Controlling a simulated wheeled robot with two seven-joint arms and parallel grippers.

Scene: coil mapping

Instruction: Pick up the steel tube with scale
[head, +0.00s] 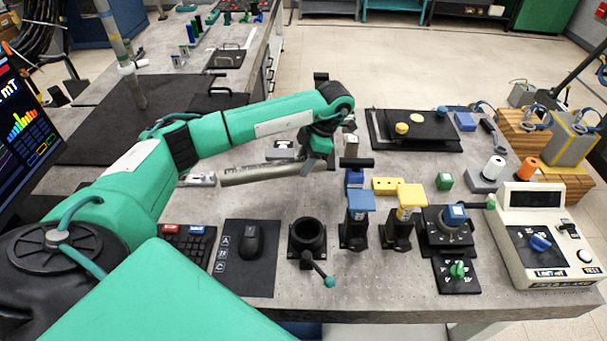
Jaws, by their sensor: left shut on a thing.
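The steel tube with scale (265,173) is a long grey metal cylinder, nearly level, left of centre over the grey bench. My left gripper (319,160) is shut on the tube near its right end. The gripper partly hides that end. The scale marks are too small to read. I cannot tell whether the tube touches the bench or is just above it. My right gripper is not in view.
A metal fitting (200,179) lies by the tube's left end. A black round holder (307,238), blue-topped clamp (359,215) and yellow-topped clamp (404,212) stand in front. A meter box (545,240) is at the right. A mouse (250,239) lies on a dark mat.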

